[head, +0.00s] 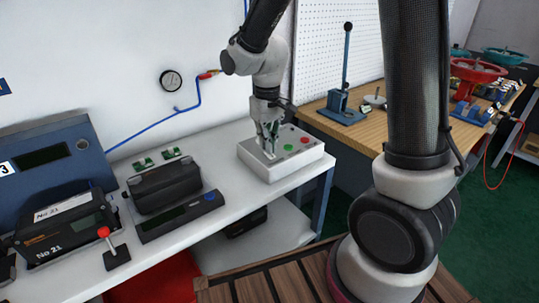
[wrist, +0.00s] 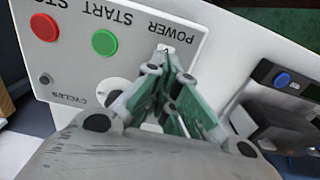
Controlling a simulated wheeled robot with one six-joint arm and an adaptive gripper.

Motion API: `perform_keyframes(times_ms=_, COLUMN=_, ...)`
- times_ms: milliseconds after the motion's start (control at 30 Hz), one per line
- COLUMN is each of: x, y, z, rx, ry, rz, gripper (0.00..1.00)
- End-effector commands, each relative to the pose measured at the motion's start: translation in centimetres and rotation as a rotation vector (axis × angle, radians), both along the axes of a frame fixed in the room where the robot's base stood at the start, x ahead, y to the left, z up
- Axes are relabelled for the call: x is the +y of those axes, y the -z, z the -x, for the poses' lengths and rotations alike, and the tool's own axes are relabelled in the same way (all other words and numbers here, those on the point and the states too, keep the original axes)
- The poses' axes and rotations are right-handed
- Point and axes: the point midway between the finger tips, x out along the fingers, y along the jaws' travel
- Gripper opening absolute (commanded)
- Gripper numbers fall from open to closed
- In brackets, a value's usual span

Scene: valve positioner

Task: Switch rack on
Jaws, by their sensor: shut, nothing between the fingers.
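The rack's white control box (head: 285,166) sits at the right end of the white bench. Its face shows in the wrist view (wrist: 75,70), with the printed words POWER, START, STOP and CYCLES upside down. My gripper (head: 268,152) points down over the left part of this box. In the wrist view my gripper (wrist: 164,56) is shut and empty, its fingertips right at a small light switch (wrist: 165,47) beside the word POWER. Whether they touch it, and which way the switch is set, I cannot tell. The green START button (wrist: 105,42) and red STOP button (wrist: 44,27) lie clear of my fingers.
A black device (head: 165,187) on a grey base and a unit marked No 21 (head: 65,235) stand left on the bench. A small red-knobbed lever (head: 114,250) is in front. A wooden table (head: 355,132) with a blue press (head: 342,105) is to the right.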

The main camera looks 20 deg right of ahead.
Motion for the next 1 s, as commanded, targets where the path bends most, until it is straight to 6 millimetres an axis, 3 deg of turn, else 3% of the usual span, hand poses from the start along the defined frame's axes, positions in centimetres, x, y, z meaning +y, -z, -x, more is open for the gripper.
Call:
perform_keyframes(times_ms=700, x=0.0, y=0.9, z=0.0, rx=0.0, ry=0.0, rz=0.0, gripper=0.0)
perform_keyframes(times_ms=1000, x=0.0, y=-1.3, z=0.0, rx=-0.003, ry=0.0, rz=-0.001, gripper=0.0)
